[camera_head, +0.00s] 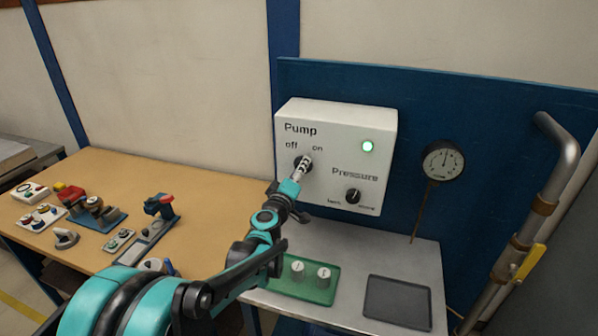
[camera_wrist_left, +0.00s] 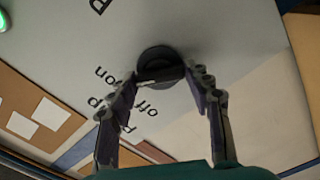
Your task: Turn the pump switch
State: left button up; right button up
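The pump switch (camera_head: 302,163) is a round black knob on the white control box (camera_head: 290,118), below the words "off" and "on". My left gripper (camera_head: 305,161) is at the knob and covers part of it. In the left wrist view, the switch (camera_wrist_left: 160,62) has a raised bar across its face. The two fingertips of my left gripper (camera_wrist_left: 162,78) are at opposite ends of this bar and appear closed on it. The green lamp (camera_head: 367,146) on the box is lit. My right gripper is not in view.
A pressure knob (camera_head: 352,196) is at the lower right of the box. A gauge (camera_head: 443,161) and a pipe with a yellow handle (camera_head: 530,262) stand to the right. A green tray (camera_head: 300,291) and a dark tray (camera_head: 397,302) lie below.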

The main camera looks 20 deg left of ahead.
pick_arm(q)
jog(key=shift+n, duration=0.3)
jog(key=n+p, duration=0.1)
jog(key=n, duration=1)
jog(key=shift+f, duration=0.1)
jog(key=shift+n, duration=0.3)
dwell(0.5)
jog(key=o, duration=1.2)
jog(key=shift+c, duration=0.2)
jog(key=s, duration=1.2)
jog(key=shift+a, duration=0.2)
